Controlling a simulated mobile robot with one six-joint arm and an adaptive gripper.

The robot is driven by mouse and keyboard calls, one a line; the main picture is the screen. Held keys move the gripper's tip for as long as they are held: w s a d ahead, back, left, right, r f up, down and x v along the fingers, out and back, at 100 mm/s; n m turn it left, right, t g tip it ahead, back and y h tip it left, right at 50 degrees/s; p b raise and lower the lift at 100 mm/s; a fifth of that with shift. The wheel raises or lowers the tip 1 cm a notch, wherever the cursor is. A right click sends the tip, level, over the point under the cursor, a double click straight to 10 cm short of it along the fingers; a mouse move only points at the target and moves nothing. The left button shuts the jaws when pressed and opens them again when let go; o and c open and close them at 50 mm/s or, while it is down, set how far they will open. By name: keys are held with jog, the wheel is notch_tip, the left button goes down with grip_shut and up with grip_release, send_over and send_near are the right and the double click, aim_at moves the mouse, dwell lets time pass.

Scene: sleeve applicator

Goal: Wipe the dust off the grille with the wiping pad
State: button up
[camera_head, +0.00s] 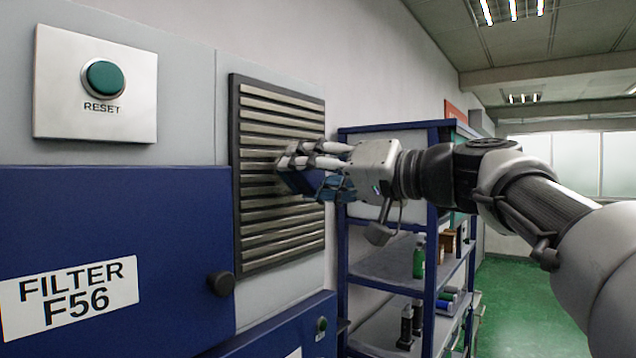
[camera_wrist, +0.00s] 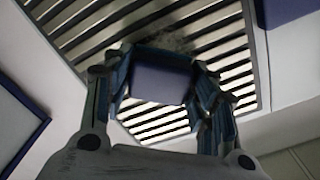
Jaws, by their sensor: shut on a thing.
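The grille (camera_head: 262,222) is a dark-framed panel of light horizontal slats on the machine's front, and it also fills the upper part of the wrist view (camera_wrist: 232,62). A patch of grey dust (camera_wrist: 178,42) shows on the slats just beyond the pad in the wrist view. My gripper (camera_head: 292,172) is in front of the grille's middle right. It is shut on the wiping pad, a blue block (camera_wrist: 158,82) between the fingers. The pad (camera_head: 296,183) is at or very near the slats; I cannot tell whether it touches.
A white RESET panel with a green button (camera_head: 104,79) is left of the grille. A blue FILTER F56 door (camera_head: 110,240) with a black knob (camera_head: 221,284) is below left. A blue shelf rack (camera_head: 432,270) with bottles stands right. Green floor (camera_head: 520,300) is open beyond.

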jog(key=shift+s+a+b, duration=0.55)
jog(key=shift+s+a, duration=0.15)
jog(key=shift+s, duration=0.15)
jog(key=shift+s+a+b, duration=0.55)
jog(key=shift+s+a, duration=0.1)
jog(key=shift+s, duration=0.2)
jog(key=shift+w+d+r+p, duration=0.1)
jog(key=shift+r+p, duration=0.7)
jog(key=shift+r, duration=0.2)
jog(key=w+d+p, duration=0.3)
jog(key=w+d, duration=0.3)
jog(key=w, duration=0.2)
jog(key=shift+w+d, duration=0.15)
jog(key=shift+d, duration=0.05)
jog(key=shift+b+v, duration=0.85)
jog(key=shift+v, duration=2.15)
